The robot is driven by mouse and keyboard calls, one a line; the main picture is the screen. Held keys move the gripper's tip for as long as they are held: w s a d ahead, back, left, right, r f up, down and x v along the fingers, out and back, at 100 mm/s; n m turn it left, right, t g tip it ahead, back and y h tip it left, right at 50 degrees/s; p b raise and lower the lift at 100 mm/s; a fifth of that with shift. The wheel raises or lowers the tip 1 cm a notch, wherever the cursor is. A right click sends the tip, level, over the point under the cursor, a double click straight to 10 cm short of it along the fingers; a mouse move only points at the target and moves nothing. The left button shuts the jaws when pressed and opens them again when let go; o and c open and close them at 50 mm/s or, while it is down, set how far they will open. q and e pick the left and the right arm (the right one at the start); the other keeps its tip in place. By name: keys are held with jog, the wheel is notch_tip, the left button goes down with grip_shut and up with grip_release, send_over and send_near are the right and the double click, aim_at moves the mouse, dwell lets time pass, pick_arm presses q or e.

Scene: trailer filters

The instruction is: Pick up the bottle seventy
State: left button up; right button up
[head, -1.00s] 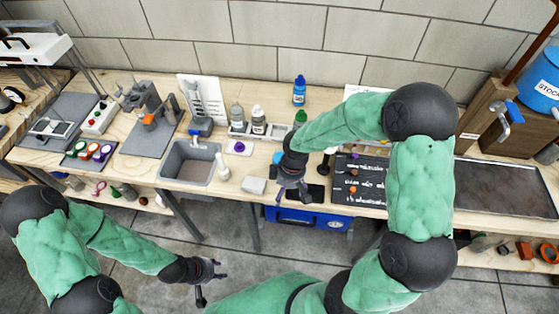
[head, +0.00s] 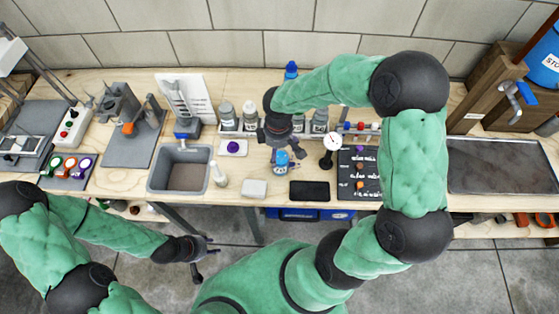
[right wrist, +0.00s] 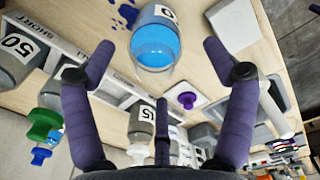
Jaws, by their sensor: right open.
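No bottle label reading seventy can be made out. My right gripper (head: 283,154) is open and empty, pointing down above the bench; its fingers also show in the right wrist view (right wrist: 160,62). A clear vessel with blue liquid (right wrist: 154,46) lies beyond and between its fingertips in that view, its label only partly visible. A bottle marked 50 (right wrist: 18,50) is at the left there, and one marked 15 (right wrist: 141,126) is lower. A blue bottle (head: 291,71) stands at the back, partly hidden by my right arm. My left gripper (head: 208,247) is open and empty, off the bench's front edge.
Grey bottles (head: 227,113) stand along the rack behind my right gripper.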

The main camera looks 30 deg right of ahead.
aim_at(281, 162)
notch_tip(281, 162, down, 2)
jog(key=shift+w+f, duration=0.1)
jog(key=shift+f, duration=0.05)
jog(key=shift+s+d+f+b, duration=0.2)
jog(key=shift+f+b, duration=0.35)
jog(key=shift+f, duration=0.75)
jog(key=shift+s+d+f+b, duration=0.15)
jog(key=shift+f+b, duration=0.35)
jog(key=shift+f, duration=0.8)
jog(key=shift+w, duration=0.1)
jog(key=shift+r, duration=0.1)
jog(key=shift+c, duration=0.3)
jog(key=c, duration=1.6)
